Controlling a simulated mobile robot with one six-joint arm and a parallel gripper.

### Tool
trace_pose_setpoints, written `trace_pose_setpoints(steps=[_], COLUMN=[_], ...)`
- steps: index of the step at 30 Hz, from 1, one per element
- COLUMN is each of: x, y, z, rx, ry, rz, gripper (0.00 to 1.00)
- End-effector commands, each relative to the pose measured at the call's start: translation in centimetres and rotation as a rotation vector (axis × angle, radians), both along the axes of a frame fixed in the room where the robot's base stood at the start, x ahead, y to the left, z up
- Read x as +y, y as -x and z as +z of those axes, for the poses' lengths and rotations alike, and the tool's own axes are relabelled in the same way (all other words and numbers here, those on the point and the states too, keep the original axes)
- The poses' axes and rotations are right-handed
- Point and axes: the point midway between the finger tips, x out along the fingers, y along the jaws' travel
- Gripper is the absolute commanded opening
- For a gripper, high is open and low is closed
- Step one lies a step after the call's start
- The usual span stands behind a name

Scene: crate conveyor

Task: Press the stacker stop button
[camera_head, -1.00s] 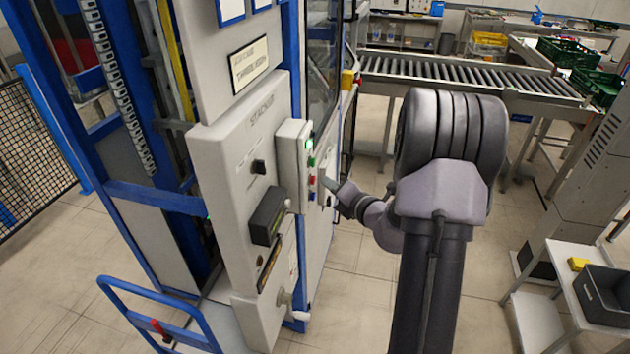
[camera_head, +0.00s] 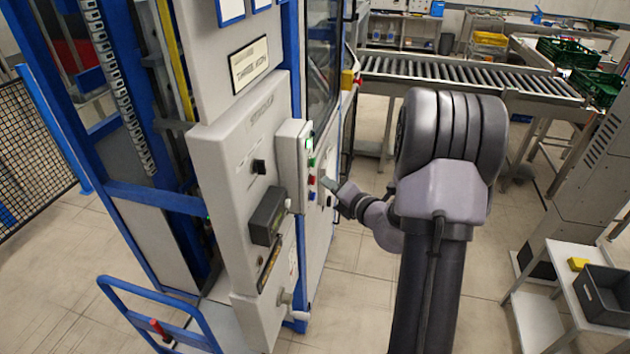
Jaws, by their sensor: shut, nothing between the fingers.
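The stacker cabinet (camera_head: 222,150) stands at the left centre, light grey with a blue frame. A narrow control box (camera_head: 291,150) on its side carries a small column of coloured buttons. A green light (camera_head: 308,144) is at the top, a green button (camera_head: 311,162) below it, and a red button (camera_head: 311,180) lower down. My gripper (camera_head: 326,184) points left at the box, its tip near the height of the red button. A small gap seems to show between the tip and the red button. The fingers are small here and look closed and empty.
A dark box (camera_head: 267,216) juts from the cabinet front. A blue-handled cart (camera_head: 150,312) stands at the lower left. A roller conveyor (camera_head: 460,75) crosses behind my arm, with green crates (camera_head: 565,52) at its right. A side table with a grey bin (camera_head: 605,296) stands lower right.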

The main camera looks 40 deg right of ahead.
Motion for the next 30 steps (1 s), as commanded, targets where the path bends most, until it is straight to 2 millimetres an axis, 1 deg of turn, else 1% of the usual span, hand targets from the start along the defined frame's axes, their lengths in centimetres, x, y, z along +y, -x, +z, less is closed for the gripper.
trace_pose_setpoints(steps=[11,20,30], x=[0.00,0.54,0.58], y=[0.00,-0.63,-0.68], z=[0.00,0.04,0.00], rx=[0.000,0.000,0.000], ry=[0.000,-0.001,0.000], rz=[0.000,0.000,0.000], gripper=[0.00,0.00,0.00])
